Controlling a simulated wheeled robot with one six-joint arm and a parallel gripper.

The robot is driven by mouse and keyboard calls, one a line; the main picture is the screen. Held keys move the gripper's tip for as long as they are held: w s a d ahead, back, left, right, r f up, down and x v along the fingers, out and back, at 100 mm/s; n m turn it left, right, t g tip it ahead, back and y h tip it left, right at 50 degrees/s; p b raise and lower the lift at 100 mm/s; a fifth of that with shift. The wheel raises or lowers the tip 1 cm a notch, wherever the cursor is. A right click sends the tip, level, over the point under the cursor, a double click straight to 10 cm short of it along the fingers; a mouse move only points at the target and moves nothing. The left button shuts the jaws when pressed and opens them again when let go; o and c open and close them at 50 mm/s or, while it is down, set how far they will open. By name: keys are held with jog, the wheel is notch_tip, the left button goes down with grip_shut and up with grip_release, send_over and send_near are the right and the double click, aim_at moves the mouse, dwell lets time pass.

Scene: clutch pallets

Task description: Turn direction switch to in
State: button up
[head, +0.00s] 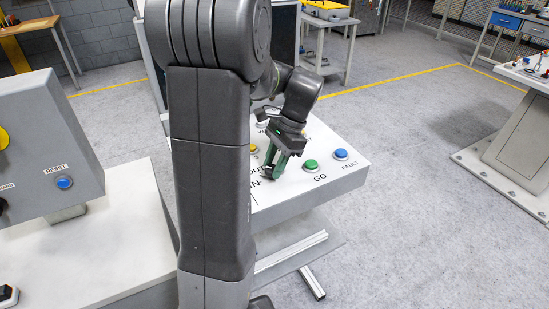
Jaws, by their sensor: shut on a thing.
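The direction switch (267,174) is a small dark knob on the white control panel (341,178), beside the black "OUT" and "IN" lettering. My arm's column covers the left part of these labels. I cannot tell exactly which way the knob points.
A green GO button (310,164) and a blue FAULT button (341,154) sit right of the gripper. A yellow button (254,149) is behind it. A grey box with a blue RESET button (65,182) stands at left. Open floor lies to the right.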

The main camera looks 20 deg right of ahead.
jog(key=n+p, duration=0.1)
jog(key=n, duration=0.1)
jog(key=n+g+p, duration=0.1)
jog(key=n, duration=0.1)
jog(key=shift+w+r+n+g+h, duration=0.2)
jog(key=shift+n+g+h, duration=0.1)
jog(key=shift+h, duration=0.1)
jog(key=shift+w+a+f+n+g+h+p, duration=0.1)
jog(key=shift+n+g+h+p, duration=0.2)
jog(key=shift+n, duration=0.7)
jog(key=shift+f+n+g+h+p, duration=0.15)
jog(key=shift+n+g+p, duration=0.25)
jog(key=shift+n, duration=0.6)
jog(key=shift+r, duration=0.1)
jog(key=o, duration=1)
jog(key=shift+c, duration=0.2)
jog(key=v, duration=1.3)
jog(key=shift+w+r+b, duration=0.15)
jog(key=shift+r+b, duration=0.2)
jog(key=shift+b, duration=0.05)
